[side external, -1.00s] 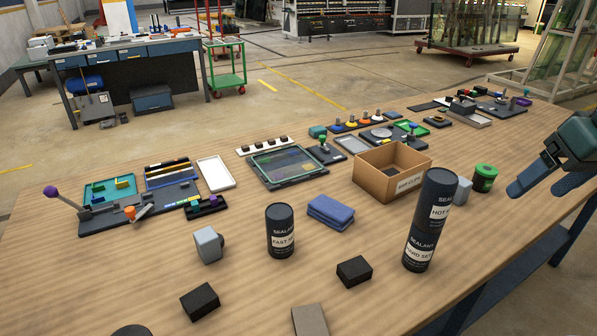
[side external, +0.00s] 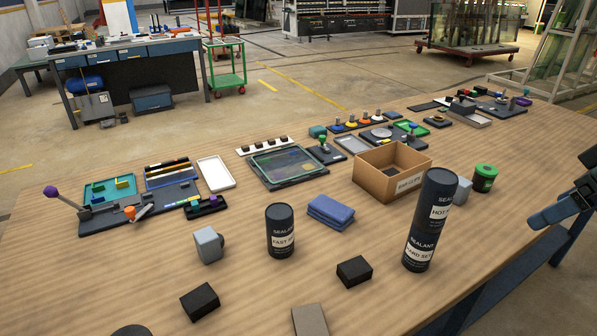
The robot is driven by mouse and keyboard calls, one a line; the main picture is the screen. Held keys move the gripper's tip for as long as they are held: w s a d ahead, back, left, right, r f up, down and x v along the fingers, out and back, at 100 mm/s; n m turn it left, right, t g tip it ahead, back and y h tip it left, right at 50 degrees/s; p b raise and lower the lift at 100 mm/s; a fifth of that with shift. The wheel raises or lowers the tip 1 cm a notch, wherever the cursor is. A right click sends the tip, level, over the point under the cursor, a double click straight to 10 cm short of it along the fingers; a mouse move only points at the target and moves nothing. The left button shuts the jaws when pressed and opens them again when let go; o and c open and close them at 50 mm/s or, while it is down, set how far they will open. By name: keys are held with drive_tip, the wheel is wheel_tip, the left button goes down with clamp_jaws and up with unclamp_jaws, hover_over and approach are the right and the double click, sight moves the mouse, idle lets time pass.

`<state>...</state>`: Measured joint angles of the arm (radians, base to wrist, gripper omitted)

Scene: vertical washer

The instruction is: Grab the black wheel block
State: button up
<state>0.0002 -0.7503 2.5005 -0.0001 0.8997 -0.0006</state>
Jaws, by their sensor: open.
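Two plain black blocks lie on the wooden table in the side view. One black block (side external: 200,301) is at the front left, and another black block (side external: 354,271) is near the front middle. I cannot tell from this view which is the wheel block. My gripper (side external: 562,207) is at the right edge of the picture, partly cut off, above the table's right edge. It is open, with nothing seen in it, and far from both blocks.
Two stacked sealant cans (side external: 419,240) stand right of the middle block. A brownish block (side external: 310,321) lies in front.

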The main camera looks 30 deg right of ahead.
drive_tip(key=shift+o, duration=0.4)
drive_tip(key=shift+w+r, duration=0.1)
idle(0.3)
drive_tip(key=w+a+r, duration=0.2)
drive_tip(key=w+a, duration=0.5)
drive_tip(key=w, duration=0.6)
drive_tip(key=w+a+r, duration=0.3)
drive_tip(key=w+a, duration=0.3)
drive_tip(key=w, duration=0.6)
drive_tip(key=w+a+f, duration=0.3)
drive_tip(key=a+f, duration=0.2)
drive_tip(key=a, duration=0.3)
drive_tip(key=w+a+f+n, duration=0.1)
drive_tip(key=w+a+f, duration=0.3)
drive_tip(key=a, duration=0.5)
drive_tip(key=w+a+f+g, duration=0.1)
drive_tip(key=w+a+f, duration=0.3)
drive_tip(key=a+f, duration=0.4)
drive_tip(key=shift+w+a+f+n+y, duration=0.15)
drive_tip(key=shift+w+a+n+y, duration=0.15)
drive_tip(key=shift+a, duration=0.35)
drive_tip(key=shift+f, duration=0.1)
